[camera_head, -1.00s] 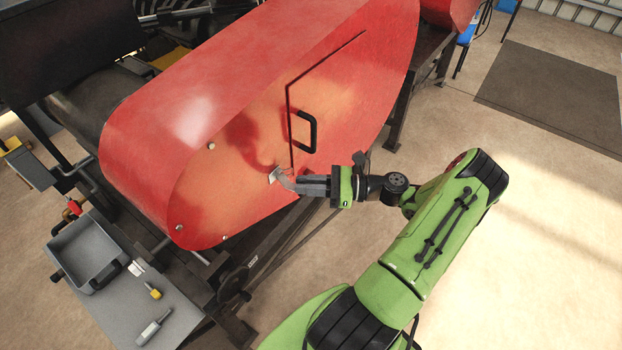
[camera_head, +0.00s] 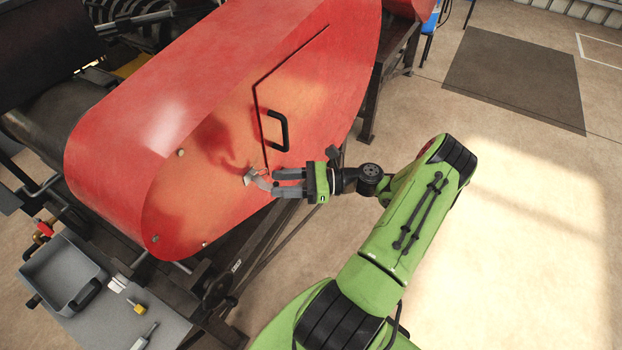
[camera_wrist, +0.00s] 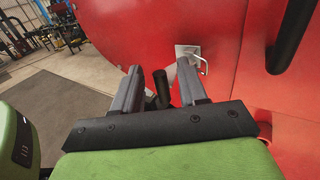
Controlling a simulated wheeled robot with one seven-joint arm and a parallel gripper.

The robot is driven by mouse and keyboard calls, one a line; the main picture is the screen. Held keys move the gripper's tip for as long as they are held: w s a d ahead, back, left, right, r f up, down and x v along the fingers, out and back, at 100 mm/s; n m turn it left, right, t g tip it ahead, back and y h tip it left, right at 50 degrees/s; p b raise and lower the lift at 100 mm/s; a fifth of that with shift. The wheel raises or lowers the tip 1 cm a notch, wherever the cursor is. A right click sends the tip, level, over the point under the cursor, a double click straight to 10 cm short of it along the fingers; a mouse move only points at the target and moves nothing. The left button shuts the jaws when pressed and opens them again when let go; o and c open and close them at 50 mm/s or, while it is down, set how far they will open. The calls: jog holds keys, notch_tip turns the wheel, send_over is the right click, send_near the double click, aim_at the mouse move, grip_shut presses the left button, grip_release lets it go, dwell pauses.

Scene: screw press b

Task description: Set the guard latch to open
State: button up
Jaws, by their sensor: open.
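The guard latch (camera_head: 251,177) is a small pale metal plate with a short lever, on the red guard (camera_head: 225,150) by the lower corner of its door panel. The wrist view shows the latch plate (camera_wrist: 188,51) and a bent wire loop beyond my fingertips. My gripper (camera_head: 274,182) is open at the latch, its fingers apart. In the wrist view my gripper (camera_wrist: 158,75) has a dark cylindrical piece (camera_wrist: 161,88) between its fingers; I cannot tell whether it belongs to the latch. The lever's far end is partly hidden by the fingers.
A black door handle (camera_head: 279,131) sticks out of the guard just above my gripper. A grey tray (camera_head: 62,272) and small tools lie on a bench at lower left. Dark frame bars run below the guard. The floor to the right is clear.

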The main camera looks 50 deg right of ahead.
jog(key=b+v, duration=0.1)
jog(key=v, duration=1.4)
jog(key=shift+s+d+b, duration=0.25)
jog(key=shift+b, duration=0.1)
